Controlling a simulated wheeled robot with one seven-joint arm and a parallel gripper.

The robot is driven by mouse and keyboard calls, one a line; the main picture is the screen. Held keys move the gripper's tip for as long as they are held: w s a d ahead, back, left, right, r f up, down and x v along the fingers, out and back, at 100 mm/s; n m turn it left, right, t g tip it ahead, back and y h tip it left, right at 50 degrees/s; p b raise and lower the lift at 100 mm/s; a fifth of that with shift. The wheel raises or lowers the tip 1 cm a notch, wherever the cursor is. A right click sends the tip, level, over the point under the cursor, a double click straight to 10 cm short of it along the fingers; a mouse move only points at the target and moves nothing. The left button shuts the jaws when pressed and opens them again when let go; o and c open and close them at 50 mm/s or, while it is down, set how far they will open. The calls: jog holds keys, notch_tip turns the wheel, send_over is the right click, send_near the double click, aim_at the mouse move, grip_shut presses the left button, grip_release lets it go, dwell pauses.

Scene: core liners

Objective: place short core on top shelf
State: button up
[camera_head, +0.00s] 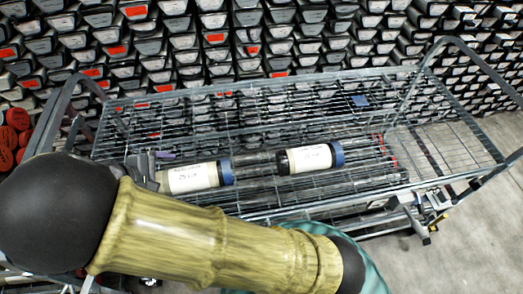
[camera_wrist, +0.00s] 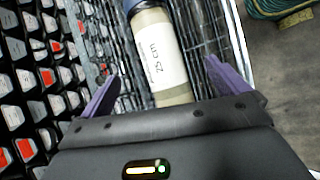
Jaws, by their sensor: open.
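A core liner (camera_head: 195,177) with a white label and a blue end cap lies on the wire cart (camera_head: 455,136) in the head view, just in front of my gripper (camera_head: 152,168). In the wrist view, a core liner (camera_wrist: 157,50) with a label reading "25 cm" lies between the two purple fingers of my gripper (camera_wrist: 162,80). The fingers are spread apart, with a gap on each side of it. A second labelled core liner (camera_head: 308,158) with a blue cap lies further right on the cart. I cannot tell which shelf level the liners rest on.
A wall of stacked core boxes (camera_head: 180,44), some with red labels, stands behind the cart. The cart has raised tube handles (camera_head: 466,52) at its ends. Its right part looks bare. A teal and yellowish thing (camera_wrist: 283,8) lies on the floor.

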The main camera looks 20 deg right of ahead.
jog(key=d, duration=0.2)
jog(key=w+d+m+g, duration=0.1)
jog(key=d, duration=0.1)
jog(key=d+m+g+y, duration=0.1)
jog(key=d, duration=0.1)
jog(key=shift+w, duration=0.4)
jog(key=d+m+y, duration=0.1)
jog(key=d, duration=0.2)
jog(key=d+r+m+g+y, duration=0.1)
jog(key=d, duration=0.1)
jog(key=d+m, duration=0.2)
jog(key=d, duration=0.1)
jog(key=shift+d+r+g+y, duration=0.2)
jog(key=shift+d+g+y, duration=0.1)
jog(key=shift+g+y, duration=0.1)
jog(key=s+d+r+m+t+y, duration=0.1)
jog(key=s+d+r+m, duration=0.1)
jog(key=d+m, duration=0.2)
jog(key=s+d+r+m+t+y, duration=0.1)
jog(key=s+d+r+m+y, duration=0.1)
jog(key=d, duration=0.8)
jog(key=shift+s+d+r+m, duration=0.15)
jog(key=shift+s+r+m, duration=0.35)
jog(key=shift+m, duration=0.7)
jog(key=shift+s+f, duration=0.1)
jog(key=shift+f, duration=0.05)
jog(key=p+v, duration=0.2)
jog(key=p, duration=0.1)
jog(key=shift+r, duration=0.45)
